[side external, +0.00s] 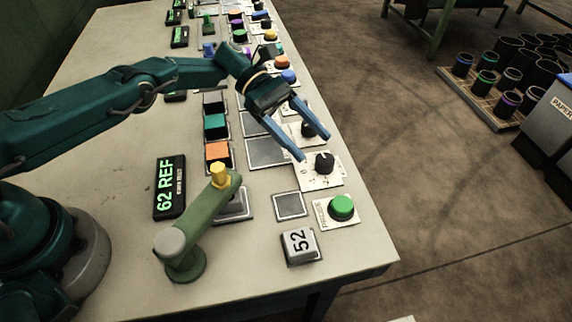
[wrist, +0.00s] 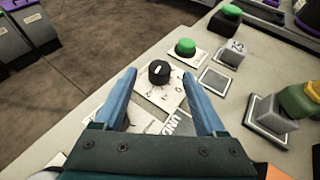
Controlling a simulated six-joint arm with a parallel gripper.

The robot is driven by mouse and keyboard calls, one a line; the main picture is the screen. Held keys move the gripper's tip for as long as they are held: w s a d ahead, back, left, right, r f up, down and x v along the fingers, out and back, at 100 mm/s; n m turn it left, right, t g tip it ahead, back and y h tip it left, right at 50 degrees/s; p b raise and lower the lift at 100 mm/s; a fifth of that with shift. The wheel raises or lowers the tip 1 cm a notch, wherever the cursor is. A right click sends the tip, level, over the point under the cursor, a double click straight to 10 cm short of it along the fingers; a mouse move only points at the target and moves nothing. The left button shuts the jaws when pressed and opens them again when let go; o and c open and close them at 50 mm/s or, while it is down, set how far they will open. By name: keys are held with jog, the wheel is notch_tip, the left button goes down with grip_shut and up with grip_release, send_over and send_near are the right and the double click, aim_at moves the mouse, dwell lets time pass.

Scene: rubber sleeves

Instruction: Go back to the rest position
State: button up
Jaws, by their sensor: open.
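My gripper (side external: 313,145) has two blue fingers spread apart with nothing between them. It hangs above the table near the black dial knob (side external: 324,161) on its white plate. In the wrist view, my gripper (wrist: 165,88) shows its fingers open on either side of the black knob (wrist: 159,72), with the knob beyond the tips. The fingers look apart from the knob, but the exact height above it is hard to tell.
Orange (side external: 218,153) and teal (side external: 215,125) blocks stand left of my gripper.

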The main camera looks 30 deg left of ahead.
jog(key=shift+r, duration=0.1)
notch_tip(320, 180, up, 21)
jog(key=s+a+m+t+y, duration=0.2)
jog(key=m+t+y, duration=0.1)
jog(key=m+y, duration=0.1)
jog(key=s+a+r+m+t+y, duration=0.1)
jog(key=s+a+m+t+y, duration=0.15)
jog(key=s, duration=0.45)
jog(key=s+a+r+m+t+y, duration=0.1)
jog(key=s+a+m+t+y, duration=0.2)
jog(key=s, duration=0.4)
jog(key=s+a+f+m+y, duration=0.4)
jog(key=s+a+f+m, duration=0.2)
jog(key=a+f, duration=0.2)
jog(key=shift+s+a+f, duration=0.2)
jog(key=shift+s+f, duration=0.05)
jog(key=shift+f, duration=0.45)
